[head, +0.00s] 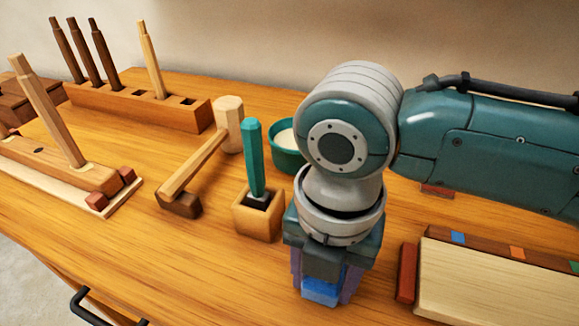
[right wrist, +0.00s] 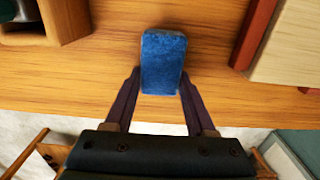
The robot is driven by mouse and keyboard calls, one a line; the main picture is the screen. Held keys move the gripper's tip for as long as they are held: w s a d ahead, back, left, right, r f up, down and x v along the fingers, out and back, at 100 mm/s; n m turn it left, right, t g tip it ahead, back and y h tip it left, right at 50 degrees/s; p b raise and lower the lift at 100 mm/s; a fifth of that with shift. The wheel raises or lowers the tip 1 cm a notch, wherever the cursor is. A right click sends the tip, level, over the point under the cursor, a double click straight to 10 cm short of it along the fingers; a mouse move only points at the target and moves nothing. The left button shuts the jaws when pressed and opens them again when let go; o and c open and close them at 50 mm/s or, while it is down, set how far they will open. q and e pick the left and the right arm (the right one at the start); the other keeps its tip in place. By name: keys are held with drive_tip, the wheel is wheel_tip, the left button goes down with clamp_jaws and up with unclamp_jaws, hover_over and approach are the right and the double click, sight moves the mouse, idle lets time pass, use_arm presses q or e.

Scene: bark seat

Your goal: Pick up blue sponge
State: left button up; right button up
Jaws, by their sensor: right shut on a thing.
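The blue sponge (head: 320,291) is at the front of the wooden table, below my right gripper in the head view. My right gripper (head: 325,284) points down and is shut on the sponge, one finger on each side. In the right wrist view, the blue sponge (right wrist: 162,62) sits between the two dark fingertips (right wrist: 160,88), which touch its sides near one end. The gripper body hides much of the sponge in the head view. I cannot tell whether the sponge is clear of the tabletop. My left gripper does not show.
A wooden holder (head: 257,222) with a teal-handled tool (head: 253,160) stands just left of my gripper. A wooden mallet (head: 205,160) and a teal bowl (head: 287,158) are behind. A pale board (head: 490,285) with a red block (head: 406,273) lies to the right. The table's front edge is close.

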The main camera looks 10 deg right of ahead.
drive_tip(key=shift+c, duration=1.2)
drive_tip(key=shift+r, duration=0.15)
wheel_tip(320, 180, up, 20)
drive_tip(key=p, duration=0.4)
drive_tip(key=w+d+r+m+p, duration=0.1)
drive_tip(key=d+r+m+p, duration=0.25)
drive_tip(key=r+m, duration=0.75)
drive_tip(key=w+d+r+m+p, duration=0.15)
drive_tip(key=d+r+m, duration=0.25)
drive_tip(key=m, duration=1.3)
drive_tip(key=s+r+p, duration=0.3)
drive_tip(key=r+p, duration=1.5)
drive_tip(key=p, duration=0.1)
drive_tip(key=s+r+m+p, duration=0.1)
drive_tip(key=s+r+p, duration=0.2)
drive_tip(key=r+p, duration=1.5)
drive_tip(key=shift+s+d+r+p, duration=0.2)
drive_tip(key=shift+s+p, duration=0.05)
drive_tip(key=shift+p, duration=0.25)
